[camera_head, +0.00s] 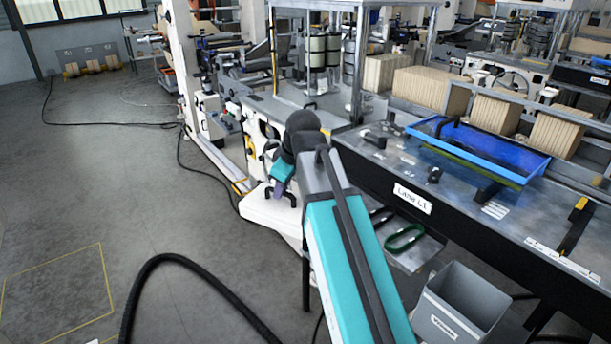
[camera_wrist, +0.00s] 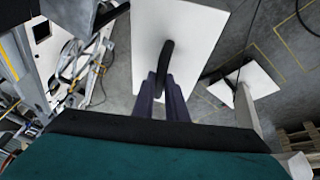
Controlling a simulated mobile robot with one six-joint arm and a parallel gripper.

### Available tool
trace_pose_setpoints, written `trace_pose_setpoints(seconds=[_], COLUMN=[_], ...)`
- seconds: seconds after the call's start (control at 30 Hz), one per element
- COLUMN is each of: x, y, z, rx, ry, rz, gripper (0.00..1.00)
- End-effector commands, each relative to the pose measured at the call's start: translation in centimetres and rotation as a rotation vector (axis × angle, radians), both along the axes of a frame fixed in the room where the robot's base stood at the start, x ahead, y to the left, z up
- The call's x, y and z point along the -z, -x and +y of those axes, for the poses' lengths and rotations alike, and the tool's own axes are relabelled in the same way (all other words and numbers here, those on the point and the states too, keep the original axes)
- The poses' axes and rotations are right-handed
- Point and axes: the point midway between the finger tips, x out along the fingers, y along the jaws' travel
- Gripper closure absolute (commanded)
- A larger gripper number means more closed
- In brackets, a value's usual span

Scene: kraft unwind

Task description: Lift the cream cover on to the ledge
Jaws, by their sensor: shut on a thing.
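The cream cover (camera_wrist: 188,38) is a flat pale panel with a black bar handle (camera_wrist: 167,52) in the wrist view. My gripper (camera_wrist: 163,84) is shut on this handle, with one finger at each side of it. In the head view the cover (camera_head: 258,212) hangs below my gripper (camera_head: 283,190), in front of the cream machine. My arm hides part of its right side. Whether it touches the machine cannot be told. I cannot tell for certain which surface is the ledge.
A bench (camera_head: 375,178) with a blue tray (camera_head: 522,165) stands on the right. A grey bin (camera_head: 437,312) stands below its front edge. Another pale panel (camera_wrist: 262,82) shows in the wrist view. A black hose (camera_head: 143,272) crosses the floor; the floor at left is mostly clear.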

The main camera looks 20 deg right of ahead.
Motion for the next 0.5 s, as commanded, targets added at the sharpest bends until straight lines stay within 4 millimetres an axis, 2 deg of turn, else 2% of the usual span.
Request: trace_pose_setpoints(seconds=[0.03, 0.1, 0.23, 0.37, 0.5], x=[0.8, 1.5, 2.7, 3.3, 3.4], y=[0.4, 0.6, 1.0, 1.2, 1.2], z=[1.4, 2.8, 4.4, 4.5, 3.1], rx=[0.019, 0.064, 0.169, 0.297, 0.455], ry=[0.002, 0.001, 0.002, 0.002, 0.001], rz=[0.000, 0.000, -0.001, -0.002, -0.002], gripper=[1.00, 1.00, 1.00, 1.00, 1.00])
